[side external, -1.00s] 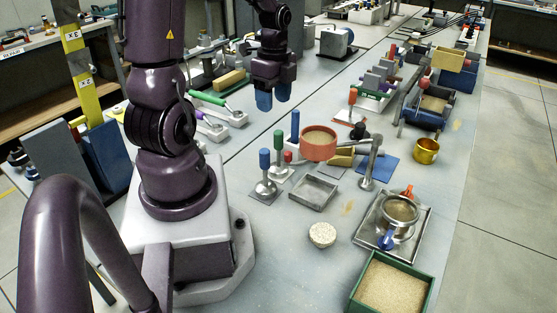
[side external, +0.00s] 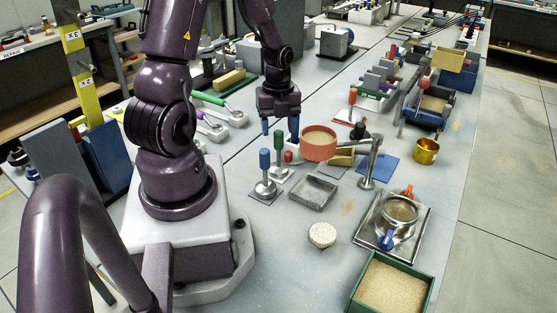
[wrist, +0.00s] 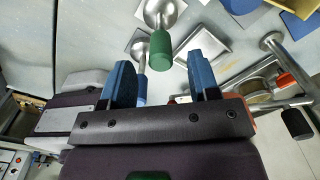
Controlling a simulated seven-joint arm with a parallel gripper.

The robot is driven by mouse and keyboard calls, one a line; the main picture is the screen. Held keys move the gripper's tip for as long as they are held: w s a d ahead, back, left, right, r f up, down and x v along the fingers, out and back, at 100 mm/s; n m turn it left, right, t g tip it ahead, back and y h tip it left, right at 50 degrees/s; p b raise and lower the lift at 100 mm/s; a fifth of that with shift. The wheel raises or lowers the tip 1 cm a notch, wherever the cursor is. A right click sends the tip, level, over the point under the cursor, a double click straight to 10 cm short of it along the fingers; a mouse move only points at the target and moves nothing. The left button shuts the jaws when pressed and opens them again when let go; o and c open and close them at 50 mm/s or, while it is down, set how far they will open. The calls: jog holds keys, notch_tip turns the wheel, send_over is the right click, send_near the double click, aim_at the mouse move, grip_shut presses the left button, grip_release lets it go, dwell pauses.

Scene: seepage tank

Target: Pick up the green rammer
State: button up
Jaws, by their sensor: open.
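The green rammer (side external: 278,142) stands upright on the table, its green handle on a metal stem and disc foot. In the wrist view its green handle (wrist: 160,50) shows centred just ahead of the gap between my fingers, with its foot at the top edge. My gripper (side external: 279,129) is open and empty, pointing down above the handle. One blue finger is on each side of the handle top as seen in the side view. The wrist view shows both fingers of my gripper (wrist: 162,70); I cannot tell if they touch the handle.
A blue-handled rammer (side external: 264,160) stands close in front of the green one. The table around the disc is mostly free.

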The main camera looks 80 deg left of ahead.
aim_at(279, 148)
notch_tip(279, 148, down, 5)
jog(key=shift+f, duration=0.1)
dwell(0.3)
grip_shut()
